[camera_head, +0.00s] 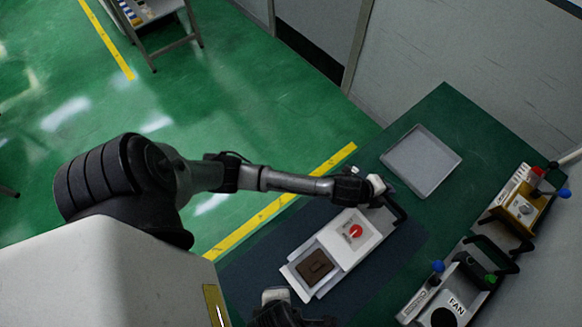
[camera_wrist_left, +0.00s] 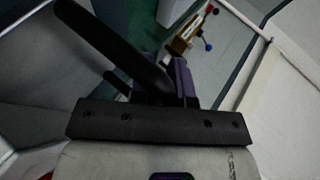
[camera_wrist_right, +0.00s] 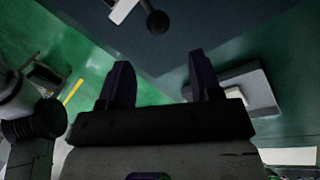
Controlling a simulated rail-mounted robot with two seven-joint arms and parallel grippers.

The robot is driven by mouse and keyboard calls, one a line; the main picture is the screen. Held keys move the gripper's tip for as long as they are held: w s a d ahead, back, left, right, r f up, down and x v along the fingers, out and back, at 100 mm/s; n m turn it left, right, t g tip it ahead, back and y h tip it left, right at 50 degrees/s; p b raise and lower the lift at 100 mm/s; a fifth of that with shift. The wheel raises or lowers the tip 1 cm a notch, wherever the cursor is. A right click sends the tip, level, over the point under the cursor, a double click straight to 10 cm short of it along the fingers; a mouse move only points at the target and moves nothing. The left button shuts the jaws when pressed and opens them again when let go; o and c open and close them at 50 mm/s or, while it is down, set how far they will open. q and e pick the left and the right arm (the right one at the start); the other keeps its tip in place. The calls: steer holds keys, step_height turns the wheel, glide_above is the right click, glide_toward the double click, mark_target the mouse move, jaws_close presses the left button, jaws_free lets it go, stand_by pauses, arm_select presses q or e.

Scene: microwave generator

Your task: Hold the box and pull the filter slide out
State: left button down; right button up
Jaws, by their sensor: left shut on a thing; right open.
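The white box (camera_head: 366,228) with a red dial lies on the dark mat. Its black handle (camera_head: 399,212) is at the upper right end and also shows in the left wrist view (camera_wrist_left: 115,42). The white filter slide (camera_head: 291,273), with a dark brown filter (camera_head: 314,265), sticks out of the box's lower left end. My left gripper (camera_head: 377,187) is at the handle and shut on it; its fingertips are partly hidden. My right gripper (camera_wrist_right: 160,80) is open and empty, near the slide's outer end. A white piece with a black knob (camera_wrist_right: 157,23) lies ahead of it, apart from the fingers.
An empty grey tray (camera_head: 422,162) lies on the green table above the box. A fan unit (camera_head: 447,305) and a yellow-brown unit (camera_head: 522,207) with coloured knobs stand at the right, by the wall. The mat (camera_head: 400,262) is clear between box and fan unit.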

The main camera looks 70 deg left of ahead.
arm_select(q)
steer(key=shift+s+f, duration=0.15)
steer(key=shift+f, duration=0.15)
arm_select(e)
steer(key=shift+s+d+r, duration=0.1)
steer(key=shift+d+r, duration=0.05)
steer(key=shift+r, duration=0.7)
steer(key=shift+d+r, duration=0.15)
steer(key=shift+r, duration=0.65)
arm_select(q)
steer(key=c, duration=1.2)
jaws_free()
steer(key=shift+o, duration=0.9)
steer(key=shift+r, duration=0.15)
